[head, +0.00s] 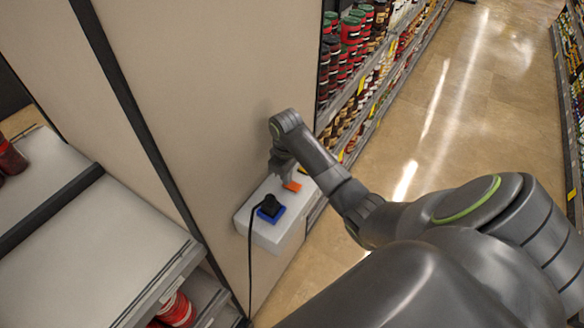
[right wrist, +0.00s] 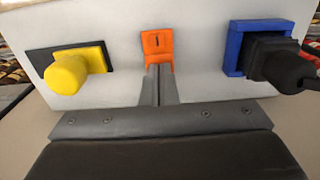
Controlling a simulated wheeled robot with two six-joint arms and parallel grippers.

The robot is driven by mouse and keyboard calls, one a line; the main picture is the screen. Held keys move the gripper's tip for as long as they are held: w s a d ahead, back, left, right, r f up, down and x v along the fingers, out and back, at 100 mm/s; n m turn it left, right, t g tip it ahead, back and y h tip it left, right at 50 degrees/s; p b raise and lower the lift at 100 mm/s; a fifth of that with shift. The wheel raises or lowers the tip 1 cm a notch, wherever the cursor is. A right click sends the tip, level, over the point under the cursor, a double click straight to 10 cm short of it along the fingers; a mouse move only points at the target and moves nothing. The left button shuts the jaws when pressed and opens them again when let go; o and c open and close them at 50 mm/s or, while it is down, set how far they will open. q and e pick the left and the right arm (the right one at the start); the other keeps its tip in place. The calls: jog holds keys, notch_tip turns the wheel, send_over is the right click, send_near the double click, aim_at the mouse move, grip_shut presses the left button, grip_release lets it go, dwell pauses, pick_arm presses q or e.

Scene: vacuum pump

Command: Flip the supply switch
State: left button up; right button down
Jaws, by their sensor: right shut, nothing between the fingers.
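The supply switch is an orange rocker (head: 292,186) on a white box (head: 272,238) on the beige panel. It also shows in the right wrist view (right wrist: 158,43), straight ahead of the fingertips. My right gripper (head: 282,178) is shut and empty, over the box at the switch. In the right wrist view the closed fingers (right wrist: 160,70) reach the switch's lower edge; I cannot tell whether they touch it. The switch's lower part is hidden behind the fingertips. My left gripper is not in view.
A black plug with a cable (head: 268,206) sits in a blue socket (head: 262,217) beside the switch. A yellow knob (right wrist: 78,73) is on the switch's other side. Stocked shelves (head: 350,85) stand behind the panel. A grey shelf (head: 95,245) is at left.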

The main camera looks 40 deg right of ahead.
notch_tip(320, 180, up, 3)
jog(key=shift+f+p, duration=0.2)
jog(key=shift+p, duration=0.85)
jog(key=shift+r, duration=2.2)
